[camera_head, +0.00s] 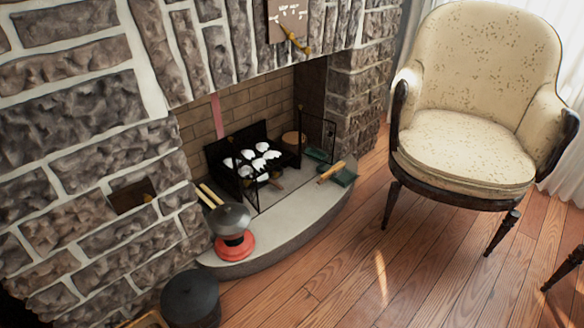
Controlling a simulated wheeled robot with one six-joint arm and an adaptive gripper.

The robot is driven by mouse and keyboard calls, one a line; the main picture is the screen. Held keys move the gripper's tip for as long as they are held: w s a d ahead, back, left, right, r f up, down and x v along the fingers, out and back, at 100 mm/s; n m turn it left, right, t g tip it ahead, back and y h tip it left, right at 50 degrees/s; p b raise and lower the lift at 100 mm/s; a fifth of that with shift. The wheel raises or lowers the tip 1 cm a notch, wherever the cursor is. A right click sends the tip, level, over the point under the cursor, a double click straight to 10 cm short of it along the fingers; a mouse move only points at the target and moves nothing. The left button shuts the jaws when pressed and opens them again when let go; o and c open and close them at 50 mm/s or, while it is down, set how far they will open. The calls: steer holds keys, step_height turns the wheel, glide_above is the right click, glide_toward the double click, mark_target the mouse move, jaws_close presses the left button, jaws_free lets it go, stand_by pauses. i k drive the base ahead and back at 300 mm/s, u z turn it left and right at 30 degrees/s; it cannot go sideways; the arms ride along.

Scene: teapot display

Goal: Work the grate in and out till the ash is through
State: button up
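A black grate (236,142) stands in the opening of a stone fireplace, in the middle of the head view. Several white lumps (262,164) lie in it. The grate's lower part and whatever lies beneath it are dark and too small to make out, so I cannot tell whether there is ash below. A thin dark frame (318,122) stands at the right of the opening. My gripper is not in this view.
A grey pot (229,217) sits on a red base (233,248) on the pale hearth slab (290,218). A wooden-handled tool (331,172) lies at the slab's right. A dark bucket (190,299) stands lower left, a cream armchair (470,146) right. The wood floor between is clear.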

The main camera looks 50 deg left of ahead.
mark_target(262, 146)
steer(key=u, duration=1.95)
steer(key=i, duration=1.7)
steer(key=u, duration=0.05)
